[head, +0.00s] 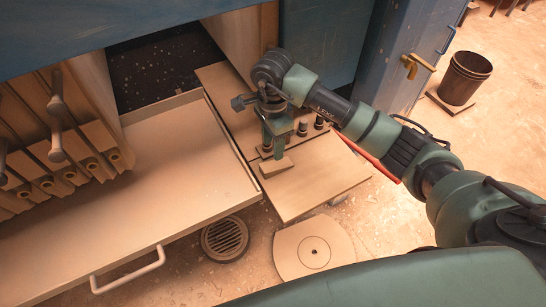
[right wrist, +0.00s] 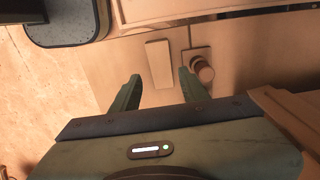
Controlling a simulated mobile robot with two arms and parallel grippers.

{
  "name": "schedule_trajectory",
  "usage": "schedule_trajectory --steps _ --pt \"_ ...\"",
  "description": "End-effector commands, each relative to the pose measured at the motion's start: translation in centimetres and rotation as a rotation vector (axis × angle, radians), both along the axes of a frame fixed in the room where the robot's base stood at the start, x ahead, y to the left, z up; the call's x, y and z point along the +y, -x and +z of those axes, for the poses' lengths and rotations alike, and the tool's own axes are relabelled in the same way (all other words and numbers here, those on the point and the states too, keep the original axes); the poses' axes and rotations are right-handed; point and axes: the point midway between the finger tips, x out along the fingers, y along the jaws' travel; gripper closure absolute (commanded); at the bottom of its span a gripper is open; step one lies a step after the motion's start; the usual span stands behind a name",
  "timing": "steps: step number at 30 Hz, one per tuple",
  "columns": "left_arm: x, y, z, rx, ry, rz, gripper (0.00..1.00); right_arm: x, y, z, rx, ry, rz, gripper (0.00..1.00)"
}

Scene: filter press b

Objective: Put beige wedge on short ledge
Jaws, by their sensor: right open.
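The beige wedge (head: 277,168) lies on a flat tan board (head: 315,183) that juts out beside the large tray, which may be the short ledge. My right gripper (head: 273,150) is above the board, right at the wedge, and partly covers it. In the right wrist view the gripper (right wrist: 159,78) is open, and the wedge (right wrist: 159,60) shows as a pale block between and just beyond the fingertips. It is not visibly gripped. My left gripper is in neither view.
Dark-topped round pegs (head: 303,129) stand on the board close to the gripper; one (right wrist: 203,70) is beside the right finger. The large tray (head: 190,195) with its handle (head: 128,271) is at left.

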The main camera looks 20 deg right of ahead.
Motion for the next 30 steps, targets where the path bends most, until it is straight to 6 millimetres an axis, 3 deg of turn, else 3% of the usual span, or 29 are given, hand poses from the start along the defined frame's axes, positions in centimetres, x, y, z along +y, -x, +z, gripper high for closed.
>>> schedule_trajectory --steps 3,9,30 --pt "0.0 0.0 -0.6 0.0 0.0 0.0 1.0 0.0 -0.1 1.9 -0.003 0.001 0.001 0.55" --pt "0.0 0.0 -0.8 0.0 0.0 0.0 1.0 0.0 0.0 3.4 0.0 0.001 0.0 0.55" --pt "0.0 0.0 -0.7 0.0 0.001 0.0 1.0 0.0 0.0 3.5 0.001 0.0 0.0 0.55"
